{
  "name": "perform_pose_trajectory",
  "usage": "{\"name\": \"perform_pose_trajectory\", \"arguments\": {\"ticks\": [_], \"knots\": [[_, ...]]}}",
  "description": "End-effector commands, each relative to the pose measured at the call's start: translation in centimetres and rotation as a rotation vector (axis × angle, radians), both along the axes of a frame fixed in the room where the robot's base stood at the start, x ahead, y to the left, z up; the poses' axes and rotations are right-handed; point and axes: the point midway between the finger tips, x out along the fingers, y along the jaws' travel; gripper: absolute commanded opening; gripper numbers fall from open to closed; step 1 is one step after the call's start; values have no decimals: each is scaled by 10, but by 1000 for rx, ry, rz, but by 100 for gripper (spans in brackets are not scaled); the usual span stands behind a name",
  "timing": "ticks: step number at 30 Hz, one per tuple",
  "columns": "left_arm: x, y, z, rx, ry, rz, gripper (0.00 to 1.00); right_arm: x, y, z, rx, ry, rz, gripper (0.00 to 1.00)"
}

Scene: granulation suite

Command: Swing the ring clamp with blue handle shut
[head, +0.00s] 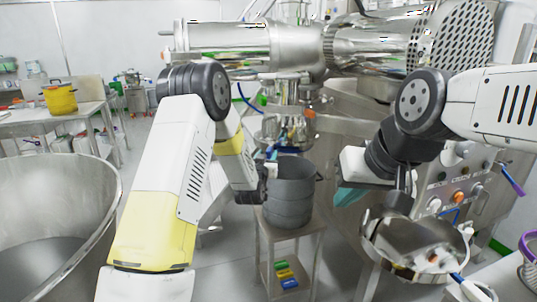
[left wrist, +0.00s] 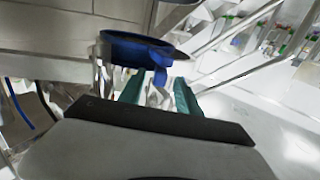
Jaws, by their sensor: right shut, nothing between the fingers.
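The ring clamp with blue handle (left wrist: 135,48) shows in the left wrist view as a blue band just beyond my fingers, with a blue tab hanging down. I cannot tell how far it stands open. In the head view, something blue (head: 271,155) shows beside my left wrist below the steel column; its form is too small to tell. My left gripper (left wrist: 158,95) has two teal fingers apart, with the blue tab in line with the gap; contact is not clear. My right gripper (head: 348,196), with teal fingers, is shut and empty, well to the right of the column.
A grey cylindrical container (head: 289,196) stands on a small steel stand (head: 294,238) under the column. A large steel vessel (head: 60,215) is at the left. A control panel (head: 470,185) and an open steel pan (head: 415,245) are at the right.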

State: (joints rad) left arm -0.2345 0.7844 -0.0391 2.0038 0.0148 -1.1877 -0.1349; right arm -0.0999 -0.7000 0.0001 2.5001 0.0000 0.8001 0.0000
Motion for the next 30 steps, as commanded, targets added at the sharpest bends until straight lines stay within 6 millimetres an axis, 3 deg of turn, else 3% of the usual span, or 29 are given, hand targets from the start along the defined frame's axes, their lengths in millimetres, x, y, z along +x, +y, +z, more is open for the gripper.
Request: {"name": "perform_pose_trajectory", "arguments": {"ticks": [6, 15, 21, 30], "knots": [[21, -4, 0, 0, 1, 0, 40, 0, 0, 0, 0, 0, 0, 0], [24, -5, 0, 0, 2, 0, 40, 0, 0, 0, 0, 0, 0, 0], [24, -5, 0, 0, 2, 0, 1, 0, 0, 0, 0, 0, 0, 0], [24, -5, 0, -1, 2, 0, 0, 0, 0, 0, 0, 0, 0, 0]]}}
